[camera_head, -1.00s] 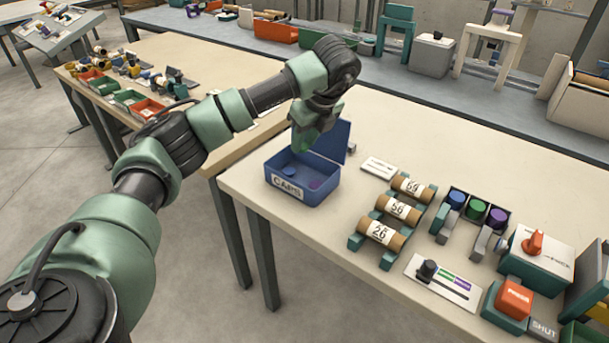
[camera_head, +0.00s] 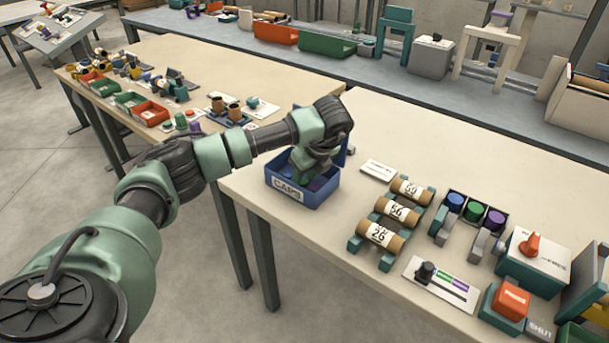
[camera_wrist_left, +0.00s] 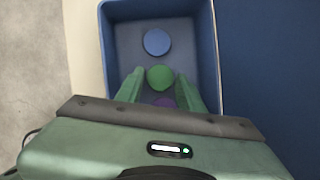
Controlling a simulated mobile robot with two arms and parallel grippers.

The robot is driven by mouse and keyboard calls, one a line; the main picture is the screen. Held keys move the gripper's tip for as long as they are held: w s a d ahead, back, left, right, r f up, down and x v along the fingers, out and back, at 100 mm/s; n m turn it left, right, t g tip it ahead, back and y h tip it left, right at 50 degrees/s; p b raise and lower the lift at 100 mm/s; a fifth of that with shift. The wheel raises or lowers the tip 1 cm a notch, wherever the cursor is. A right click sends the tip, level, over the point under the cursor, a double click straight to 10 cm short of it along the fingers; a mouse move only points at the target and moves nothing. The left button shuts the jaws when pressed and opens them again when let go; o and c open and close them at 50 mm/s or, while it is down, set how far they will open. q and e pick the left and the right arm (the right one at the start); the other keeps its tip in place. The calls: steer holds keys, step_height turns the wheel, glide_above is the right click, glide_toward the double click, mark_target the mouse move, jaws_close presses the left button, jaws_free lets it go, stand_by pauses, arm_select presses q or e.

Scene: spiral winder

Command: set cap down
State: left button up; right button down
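The blue caps box (camera_head: 327,192) stands at the left front corner of the near table, its label facing front. In the left wrist view, a blue cap (camera_wrist_left: 157,42), a green cap (camera_wrist_left: 160,77) and a partly hidden purple cap (camera_wrist_left: 164,102) form a row inside it. My left gripper (camera_head: 308,172) reaches down into the box. In the wrist view, its two fingers (camera_wrist_left: 161,82) stand either side of the green cap, with a narrow gap on each side. The green cap looks about as large as the blue one, seemingly on the box floor. My right gripper is out of view.
The open lid stands at the box's back right, partly hidden by my gripper. The table's front edge is close.

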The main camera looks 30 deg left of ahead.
arm_select(q)
steer(key=shift+o, duration=0.6)
steer(key=b+v, duration=0.1)
steer(key=v, duration=1.1)
stand_by(0.5)
